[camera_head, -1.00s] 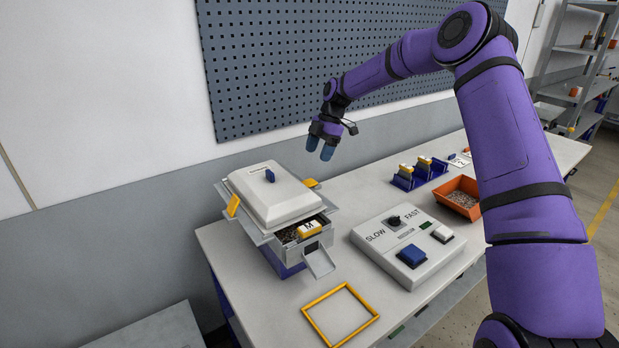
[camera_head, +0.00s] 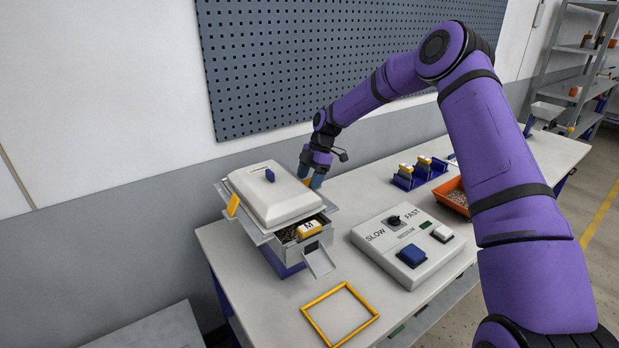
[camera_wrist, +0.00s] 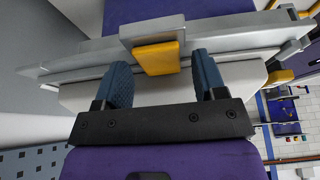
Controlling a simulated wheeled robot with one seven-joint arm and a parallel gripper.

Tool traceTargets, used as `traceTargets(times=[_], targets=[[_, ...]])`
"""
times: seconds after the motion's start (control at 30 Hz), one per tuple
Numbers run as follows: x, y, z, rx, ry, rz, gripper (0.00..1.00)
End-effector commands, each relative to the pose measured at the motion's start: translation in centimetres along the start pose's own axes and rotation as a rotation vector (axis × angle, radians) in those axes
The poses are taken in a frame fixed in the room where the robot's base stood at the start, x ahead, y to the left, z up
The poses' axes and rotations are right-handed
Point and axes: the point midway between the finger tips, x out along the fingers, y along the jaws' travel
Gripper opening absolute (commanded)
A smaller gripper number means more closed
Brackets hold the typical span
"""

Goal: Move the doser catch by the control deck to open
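The doser (camera_head: 275,192) is a pale box with a domed lid and a blue knob, at the left of the bench. A yellow catch (camera_wrist: 157,58) sits on its metal rim in the wrist view, between my gripper's blue fingertips (camera_wrist: 160,68). The fingers are apart, one on each side of it; I cannot tell whether they touch it. In the head view my gripper (camera_head: 311,180) is at the doser's back right side and largely hides this catch. Another yellow catch (camera_head: 233,205) stands on the left side. The control deck (camera_head: 415,246) lies to the right.
A yellow block marked M (camera_head: 309,229) sits at the doser's front, above a small chute. A yellow frame (camera_head: 340,290) lies flat on the bench. Blue holders (camera_head: 420,173) and an orange tray (camera_head: 452,195) stand further back. A pegboard wall (camera_head: 350,60) rises behind.

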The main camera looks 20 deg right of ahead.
Motion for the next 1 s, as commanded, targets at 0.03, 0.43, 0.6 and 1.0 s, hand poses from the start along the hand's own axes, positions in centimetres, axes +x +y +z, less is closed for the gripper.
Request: traceTargets(times=[0.03, 0.43, 0.6, 1.0], targets=[[0.0, 0.0, 0.0, 0.000, 0.000, 0.000, 0.52], [-0.1, 0.0, 0.1, 0.002, 0.016, 0.000, 0.19], [-0.2, 0.0, 0.3, 0.003, 0.076, 0.001, 0.19], [-0.7, 0.0, 1.0, 0.004, 0.400, 0.003, 0.19]])
